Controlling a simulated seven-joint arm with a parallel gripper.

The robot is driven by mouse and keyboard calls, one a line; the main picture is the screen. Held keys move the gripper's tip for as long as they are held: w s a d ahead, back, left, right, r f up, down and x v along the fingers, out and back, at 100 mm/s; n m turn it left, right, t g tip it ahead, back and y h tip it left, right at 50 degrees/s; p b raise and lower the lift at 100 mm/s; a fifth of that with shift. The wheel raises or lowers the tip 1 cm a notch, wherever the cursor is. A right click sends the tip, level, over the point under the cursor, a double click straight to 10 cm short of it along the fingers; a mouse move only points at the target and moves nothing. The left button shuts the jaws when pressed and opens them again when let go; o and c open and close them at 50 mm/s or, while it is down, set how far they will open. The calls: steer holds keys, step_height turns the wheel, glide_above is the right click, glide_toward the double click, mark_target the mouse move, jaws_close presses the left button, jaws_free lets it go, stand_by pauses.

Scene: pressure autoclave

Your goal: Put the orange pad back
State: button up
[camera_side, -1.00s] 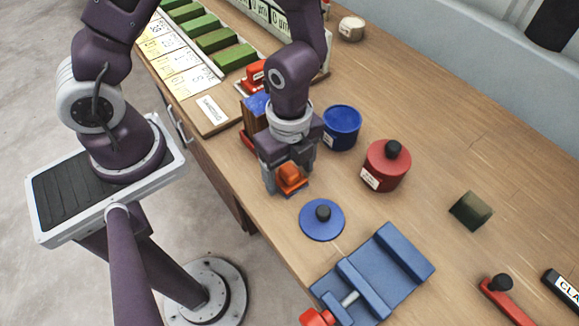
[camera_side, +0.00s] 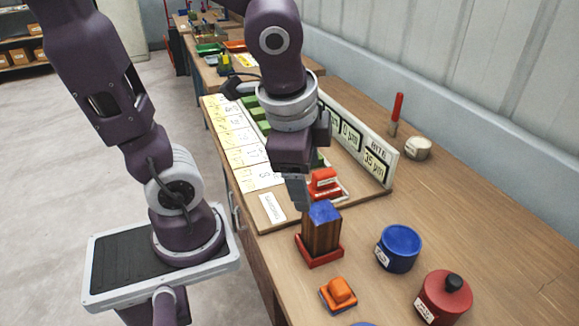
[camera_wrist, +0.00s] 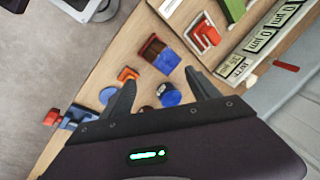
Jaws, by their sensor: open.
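An orange pad (camera_side: 339,293) with a raised orange grip on a dark blue base lies on the bare table, near its front edge, in the side view. It also shows as a small orange shape in the wrist view (camera_wrist: 128,74). My gripper (camera_side: 298,195) is raised behind it, near the wooden block and the end of the board. In the wrist view the two fingers of my gripper (camera_wrist: 164,90) stand apart with nothing held. The long board (camera_side: 271,207) carries a row of green pads and a red-orange piece (camera_side: 323,182) at its near end.
A wooden block (camera_side: 322,236) with a blue top stands on a red base between board and orange pad. A blue pot (camera_side: 398,248) and red lidded pot (camera_side: 444,297) stand to the right. A blue clamp (camera_wrist: 80,115) shows in the wrist view.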

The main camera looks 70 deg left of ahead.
steer(key=s+a+r+n+t+h, duration=0.1)
steer(key=s+r+n+t+h, duration=0.1)
steer(key=s+r+n, duration=0.2)
steer(key=s+n, duration=0.1)
steer(key=n, duration=0.2)
steer(key=shift+a+r+t, duration=0.2)
steer(key=shift+r+t, duration=0.05)
steer(key=shift+t, duration=0.05)
steer(key=shift+w, duration=0.1)
stand_by(0.6)
